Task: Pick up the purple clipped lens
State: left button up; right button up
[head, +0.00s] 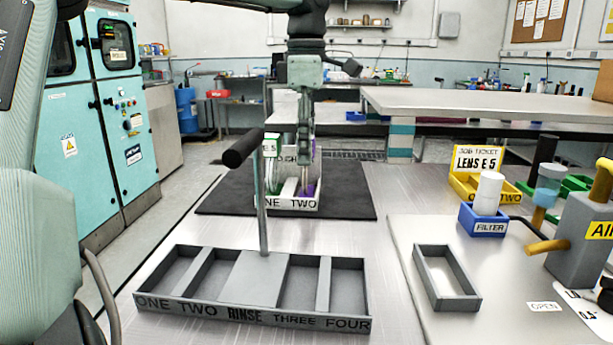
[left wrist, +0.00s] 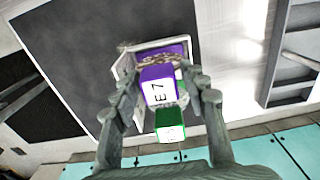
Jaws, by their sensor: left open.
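The purple clipped lens, a purple block with a white face marked E7 (left wrist: 157,86), sits between the fingers of my left gripper (left wrist: 165,108) in the left wrist view. In the head view my left gripper (head: 304,188) points down over the TWO side of a small grey tray (head: 291,205). It is open, and its fingers cover most of the purple lens there. A green clipped lens (head: 270,163) stands on the ONE side; its green block also shows in the left wrist view (left wrist: 170,128). My right gripper does not show.
The small tray stands on a black mat (head: 350,190). In front is a grey rinse tray (head: 258,283) with an upright handle. To the right are an empty grey frame (head: 472,303), a blue FILTER box (head: 485,227) and a yellow job-ticket tray (head: 512,192).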

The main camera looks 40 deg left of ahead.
pick_arm(q)
grip_shut()
